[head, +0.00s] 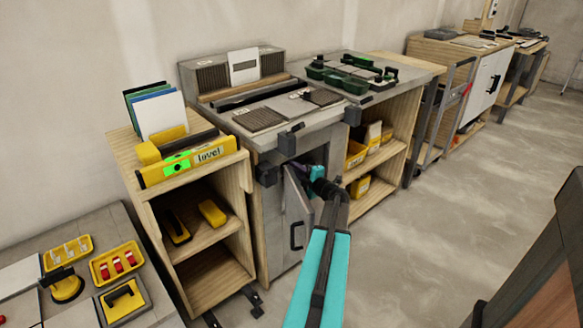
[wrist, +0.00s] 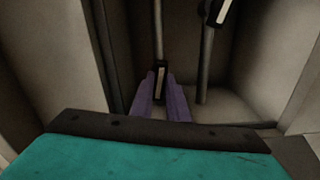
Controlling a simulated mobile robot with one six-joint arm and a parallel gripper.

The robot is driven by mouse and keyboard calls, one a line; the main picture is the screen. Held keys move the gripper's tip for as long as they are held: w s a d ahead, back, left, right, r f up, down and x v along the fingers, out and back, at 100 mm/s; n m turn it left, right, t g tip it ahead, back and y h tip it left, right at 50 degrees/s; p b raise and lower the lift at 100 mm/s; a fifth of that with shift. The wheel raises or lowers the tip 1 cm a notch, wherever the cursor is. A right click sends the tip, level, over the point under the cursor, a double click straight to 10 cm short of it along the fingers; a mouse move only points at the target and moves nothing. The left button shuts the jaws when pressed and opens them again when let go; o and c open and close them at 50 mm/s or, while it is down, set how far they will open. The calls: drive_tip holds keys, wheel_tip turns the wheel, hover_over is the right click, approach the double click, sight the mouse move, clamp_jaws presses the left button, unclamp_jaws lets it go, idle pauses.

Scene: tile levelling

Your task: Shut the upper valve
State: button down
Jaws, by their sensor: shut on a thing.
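In the wrist view, two grey pipes run inside a cabinet. A dark valve lever with a pale face (wrist: 161,80) sits on the left pipe (wrist: 158,30). My gripper (wrist: 161,98) has its purple fingers closed on this lever, one on each side. A second, similar lever (wrist: 221,12) sits higher in the picture, by the right pipe (wrist: 206,65), tilted and partly cut off by the top edge. I cannot tell for certain which is the upper valve. In the head view, my gripper (head: 316,175) reaches into the cabinet; the valves are hidden there.
The grey cabinet door (head: 297,220) stands open beside my arm. A worktop (head: 315,112) overhangs the opening. A wooden shelf unit (head: 245,215) with a yellow level (head: 187,163) is at left; open shelves (head: 385,150) are at right. The floor (head: 440,220) at right is clear.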

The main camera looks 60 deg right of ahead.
drive_tip(key=shift+w+d+r+p, duration=0.1)
drive_tip(key=shift+d+r+p, duration=0.05)
drive_tip(key=shift+p, duration=0.15)
drive_tip(key=shift+f+m+p, duration=0.15)
drive_tip(key=shift+m+p, duration=1.7)
drive_tip(key=shift+p, duration=0.35)
drive_tip(key=shift+f+m+p, duration=0.1)
drive_tip(key=shift+m+p, duration=1.75)
drive_tip(key=shift+p, duration=0.3)
drive_tip(key=shift+f, duration=0.1)
drive_tip(key=c, duration=1.7)
unclamp_jaws()
